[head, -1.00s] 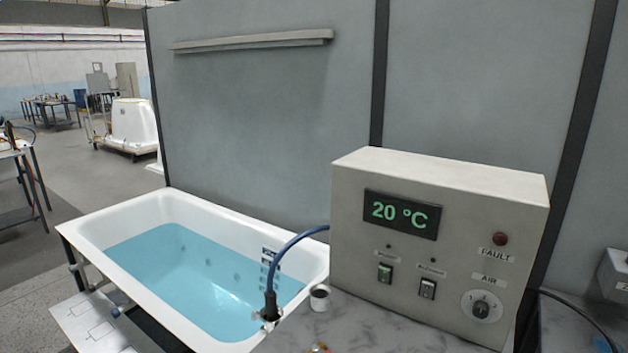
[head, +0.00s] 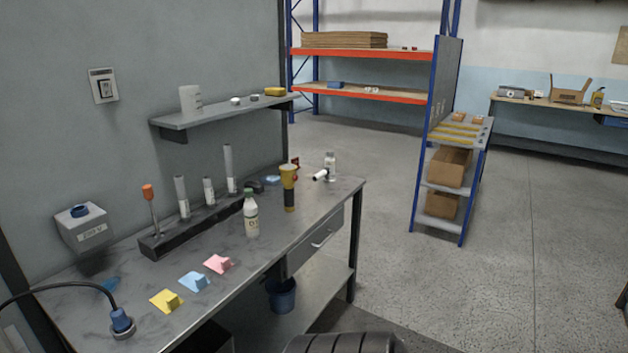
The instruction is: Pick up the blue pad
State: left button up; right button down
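A light blue pad (head: 196,281) with a raised lump on it lies on the grey marbled workbench (head: 75,318). It sits between a yellow pad (head: 165,300) at its left and a pink pad (head: 217,263) at its right, in a slanting row near the bench's front edge. Neither of my grippers shows in the head view.
A black cable with a blue plug (head: 122,321) lies at the near left. Behind the pads stand a dark rack (head: 192,232), a white bottle (head: 250,214) and a yellow-black torch (head: 289,188). A blue bucket (head: 282,296) is under the bench. Open floor lies to the right.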

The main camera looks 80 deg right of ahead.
aim_at(268, 179)
jog(key=z, duration=2.3)
jog(key=i+l, duration=0.2)
jog(key=i+l+u, duration=0.1)
jog(key=l, duration=0.3)
jog(key=i+l, duration=0.3)
jog(key=i+l+u, duration=0.1)
jog(key=l, duration=0.25)
jog(key=i+l+u, duration=0.1)
jog(key=i+l, duration=0.3)
jog(key=l, duration=0.3)
jog(key=i+l+u, duration=0.1)
jog(key=l, duration=0.25)
jog(key=i+l, duration=0.2)
jog(key=l, duration=0.15)
